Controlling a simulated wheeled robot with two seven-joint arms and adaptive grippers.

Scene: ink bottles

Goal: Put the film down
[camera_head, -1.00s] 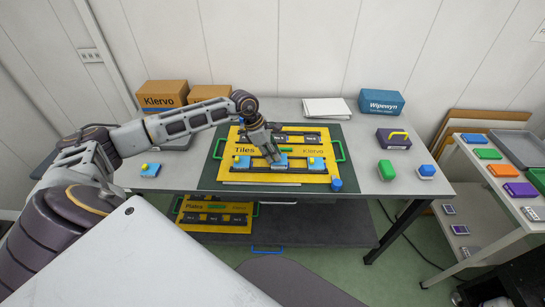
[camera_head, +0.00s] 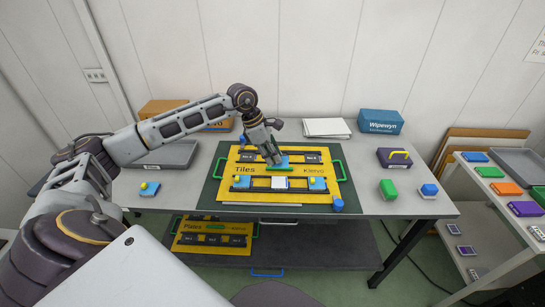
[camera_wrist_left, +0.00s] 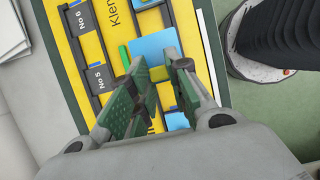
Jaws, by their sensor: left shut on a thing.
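A blue film (camera_head: 284,160) is in my left gripper (camera_head: 272,157), above the yellow board (camera_head: 233,165) marked Tiles. In the left wrist view the film (camera_wrist_left: 153,43) is a flat blue square at the tips of the shut left gripper (camera_wrist_left: 160,72). Below it in the head view, a white square (camera_head: 279,183) shows in the middle of the board's front row. A blue piece with a yellow knob (camera_head: 241,182) sits left of the white square, and another blue piece (camera_head: 318,183) sits to its right. My right gripper is not in view.
The board has green handles (camera_head: 343,171) and lies on a dark green mat. A blue bottle (camera_head: 338,204) stands at its front right. A blue piece (camera_head: 149,188) lies on the bare left table. Green (camera_head: 388,189) and blue-white (camera_head: 429,190) items stand at right.

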